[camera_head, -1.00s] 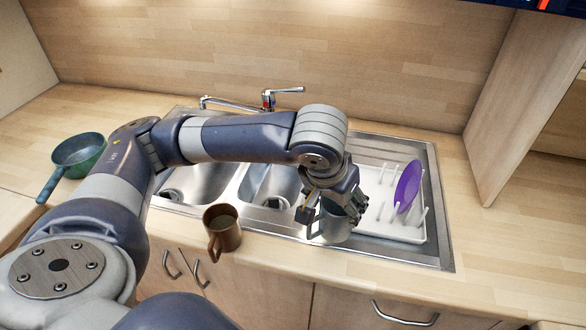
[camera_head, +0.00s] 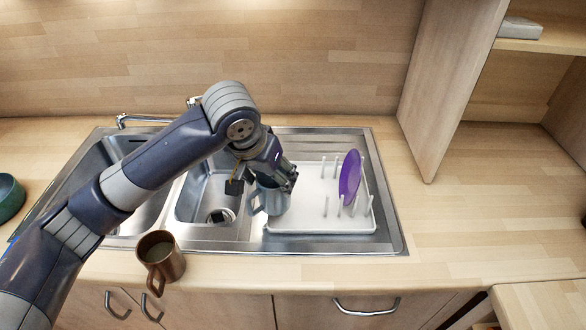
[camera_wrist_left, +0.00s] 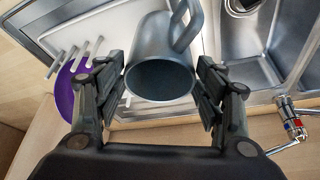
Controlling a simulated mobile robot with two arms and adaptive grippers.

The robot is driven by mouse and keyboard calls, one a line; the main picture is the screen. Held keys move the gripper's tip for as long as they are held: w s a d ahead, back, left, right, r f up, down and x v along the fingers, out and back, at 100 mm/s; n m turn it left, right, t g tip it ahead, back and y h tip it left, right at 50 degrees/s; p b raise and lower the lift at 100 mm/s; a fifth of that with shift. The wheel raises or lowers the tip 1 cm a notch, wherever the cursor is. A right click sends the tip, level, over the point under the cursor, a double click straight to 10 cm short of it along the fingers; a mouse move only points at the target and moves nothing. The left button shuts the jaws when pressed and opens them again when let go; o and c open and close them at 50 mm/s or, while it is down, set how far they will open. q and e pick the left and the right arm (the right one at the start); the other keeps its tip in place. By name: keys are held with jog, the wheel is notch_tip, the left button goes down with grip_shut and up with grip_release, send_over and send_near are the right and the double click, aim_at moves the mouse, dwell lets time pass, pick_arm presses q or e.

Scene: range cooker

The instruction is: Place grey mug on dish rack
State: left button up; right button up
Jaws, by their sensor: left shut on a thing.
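The grey mug (camera_head: 273,203) is between the fingers of my left gripper (camera_head: 272,180), which is shut on it. It looks upright, at the left side of the white dish rack (camera_head: 310,221). I cannot tell whether its base touches the rack. In the left wrist view the mug (camera_wrist_left: 160,50) shows its open mouth and handle, with a finger of the gripper (camera_wrist_left: 162,85) on each side. The rack has several pegs and stands on the sink's drainboard. My right gripper is not in view.
A purple plate (camera_head: 350,177) stands among the pegs at the rack's right. A brown mug (camera_head: 160,257) with liquid stands on the front counter edge. The faucet (camera_head: 150,119) is behind the sink bowls. A wooden side panel (camera_head: 424,100) rises at right. The rack's front middle is clear.

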pick_arm(q)
jog(key=w+d+f+p, duration=0.3)
jog(key=w+d+f, duration=0.1)
jog(key=w+d, duration=0.1)
jog(key=shift+w+f, duration=0.15)
jog(key=shift+w, duration=0.7)
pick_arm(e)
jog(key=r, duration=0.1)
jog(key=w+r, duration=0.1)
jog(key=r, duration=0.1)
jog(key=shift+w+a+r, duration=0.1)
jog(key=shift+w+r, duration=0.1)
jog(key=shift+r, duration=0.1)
pick_arm(q)
jog(key=o, duration=1.4)
jog(key=shift+f, duration=0.15)
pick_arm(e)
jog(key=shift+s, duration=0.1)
pick_arm(q)
jog(key=b+v, duration=0.2)
jog(key=v, duration=1)
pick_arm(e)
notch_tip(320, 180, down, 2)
